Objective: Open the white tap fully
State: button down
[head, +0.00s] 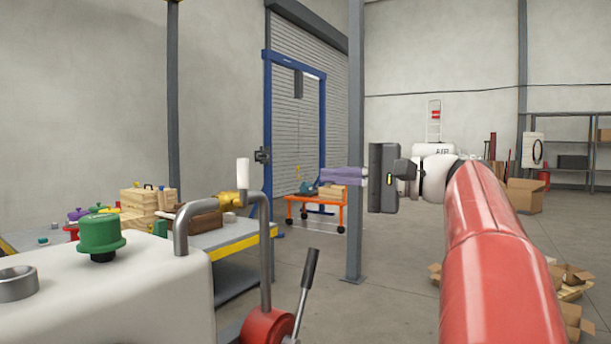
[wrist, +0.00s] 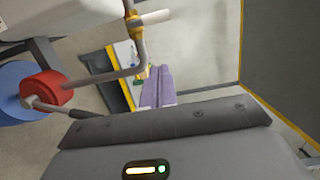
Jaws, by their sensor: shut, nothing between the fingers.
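The white tap handle (head: 243,177) stands upright on a brass valve body (head: 232,203), roughly at right angles to the grey pipe running through it. In the wrist view the white handle (wrist: 155,17) sticks out sideways from the pipe near the top edge. My gripper (head: 323,175) is to the right of the handle in the head view, at about its height, with clear space between them. Its purple fingers (wrist: 160,88) are closed together and empty, pointing left in the head view. The tap is not touched.
The grey pipe (head: 265,270) drops to a red pump (head: 267,328) with a black-gripped lever (head: 310,268). A white tank (head: 110,295) with a green knob (head: 101,234) stands at left. A workbench (head: 235,236), orange cart (head: 316,203) and grey post (head: 355,120) stand behind.

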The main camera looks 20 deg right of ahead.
aim_at(240, 181)
jog(key=s+a+x, duration=0.2)
jog(key=x, duration=1)
